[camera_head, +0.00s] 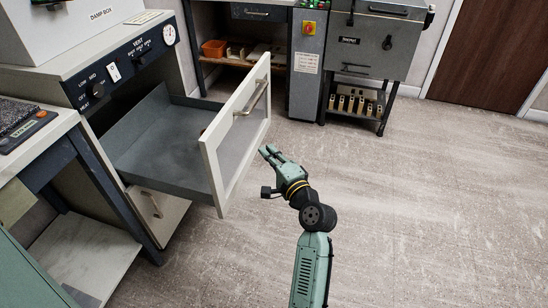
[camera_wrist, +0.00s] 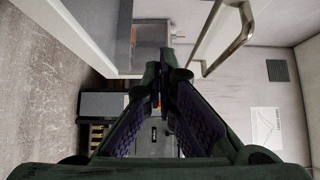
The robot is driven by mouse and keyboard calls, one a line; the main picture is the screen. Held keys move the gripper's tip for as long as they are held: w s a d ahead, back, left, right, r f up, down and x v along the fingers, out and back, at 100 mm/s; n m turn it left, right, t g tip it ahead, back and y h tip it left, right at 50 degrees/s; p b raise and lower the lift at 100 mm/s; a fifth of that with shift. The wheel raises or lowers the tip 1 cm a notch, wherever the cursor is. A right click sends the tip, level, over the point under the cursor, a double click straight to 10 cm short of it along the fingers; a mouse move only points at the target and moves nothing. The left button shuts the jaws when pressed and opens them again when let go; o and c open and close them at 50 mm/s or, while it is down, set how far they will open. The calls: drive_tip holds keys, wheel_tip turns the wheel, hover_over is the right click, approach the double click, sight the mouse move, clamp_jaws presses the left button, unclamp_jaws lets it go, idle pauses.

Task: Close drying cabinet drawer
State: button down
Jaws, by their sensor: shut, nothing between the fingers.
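In the wrist view the fingers (camera_wrist: 164,85) come together, the handle (camera_wrist: 228,45) is at the upper right, and the drawer front's pale edge is at the upper left. Contact with the drawer cannot be told.
A lower drawer (camera_head: 155,203) of the cabinet looks shut. A workbench (camera_head: 45,145) stands at the near left. A grey control column (camera_head: 307,65) and a metal oven (camera_head: 375,40) stand at the back. The floor (camera_head: 430,200) to the right is clear.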

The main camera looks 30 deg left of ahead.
sight(241, 131)
drive_tip(key=a, duration=0.2)
drive_tip(key=w+a+p, duration=0.1)
drive_tip(key=a, duration=0.2)
drive_tip(key=a+p, duration=0.1)
drive_tip(key=a, duration=0.2)
drive_tip(key=shift+w, duration=0.25)
